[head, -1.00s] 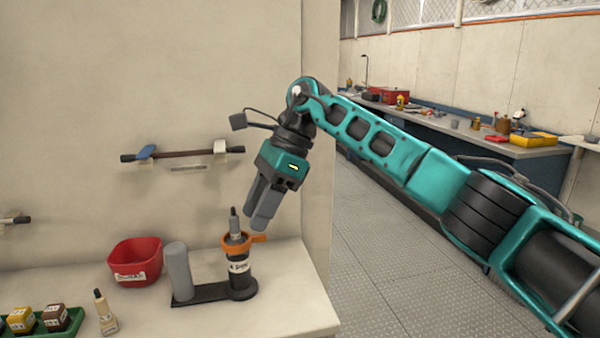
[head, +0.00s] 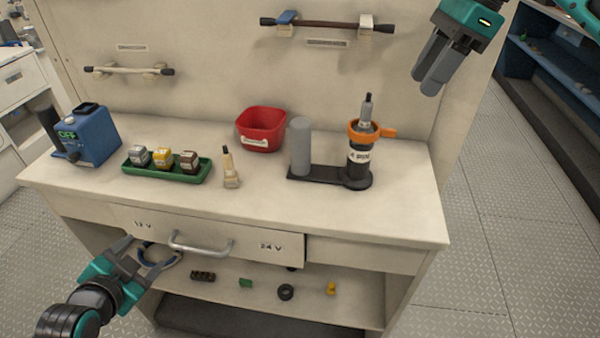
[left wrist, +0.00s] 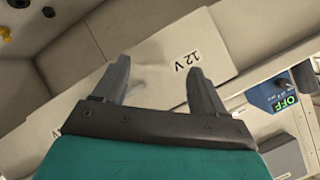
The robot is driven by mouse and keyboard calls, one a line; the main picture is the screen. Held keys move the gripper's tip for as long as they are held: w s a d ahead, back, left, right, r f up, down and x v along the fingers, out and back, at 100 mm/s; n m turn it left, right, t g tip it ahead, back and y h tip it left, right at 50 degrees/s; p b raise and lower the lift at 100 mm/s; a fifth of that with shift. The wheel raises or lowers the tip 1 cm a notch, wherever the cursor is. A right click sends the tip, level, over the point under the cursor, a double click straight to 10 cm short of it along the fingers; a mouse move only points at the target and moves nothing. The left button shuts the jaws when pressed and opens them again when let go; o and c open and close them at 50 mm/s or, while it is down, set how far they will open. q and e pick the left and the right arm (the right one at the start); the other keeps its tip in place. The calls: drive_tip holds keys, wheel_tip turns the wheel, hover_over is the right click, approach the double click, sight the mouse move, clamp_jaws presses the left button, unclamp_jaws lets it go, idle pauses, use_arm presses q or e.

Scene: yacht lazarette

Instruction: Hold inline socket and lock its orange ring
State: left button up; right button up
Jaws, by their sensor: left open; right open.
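The inline socket (head: 359,165) is a black upright cylinder labelled "4 PIN", standing on a black base on the bench top. Its orange ring (head: 363,131) sits around the upper part, with a tab pointing right. A grey plug with a cable end (head: 366,112) stands in its top. A grey post (head: 300,147) rises from the same base, to the left. My right gripper (head: 431,88) is open and empty, above and to the right of the socket. My left gripper (head: 138,266) is open in front of the drawer, near the "12 V" label; the left wrist view shows its open fingers (left wrist: 152,84).
A red bowl (head: 261,130), a small cream bottle (head: 230,170), a green tray (head: 203,177) with labelled blocks and a blue box reading "OFF" (head: 92,138) stand on the bench. The drawer (head: 290,249) has a metal handle. Small parts lie on the shelf below.

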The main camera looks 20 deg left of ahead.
use_arm(q)
drive_tip(key=w+a+r+m+t+y, duration=0.1)
drive_tip(key=a+r+m+y, duration=0.25)
drive_tip(key=a+r, duration=0.45)
drive_tip(key=w+d+r+m+t+y, duration=0.25)
drive_tip(key=w+r+m, duration=0.45)
drive_tip(key=r, duration=0.4)
drive_tip(key=w+d+r+m+t+y, duration=0.1)
drive_tip(key=w+r+m+t+y, duration=0.2)
drive_tip(key=w+r, duration=0.65)
wheel_tip(320, 180, up, 13)
drive_tip(key=s+d+m+g+y, duration=0.1)
drive_tip(key=d+m+y, duration=0.15)
drive_tip(key=y, duration=0.25)
drive_tip(key=m+h, duration=1.2)
drive_tip(key=h, duration=0.1)
approach(301, 129)
drive_tip(key=f, duration=0.1)
drive_tip(key=w+f, duration=0.1)
drive_tip(key=shift+w+a+f, duration=0.1)
drive_tip(key=shift+a+f, duration=0.15)
drive_tip(key=shift+f, duration=0.15)
drive_tip(key=shift+w, duration=0.15)
drive_tip(key=x, duration=1.2)
drive_tip(key=shift+w, duration=0.25)
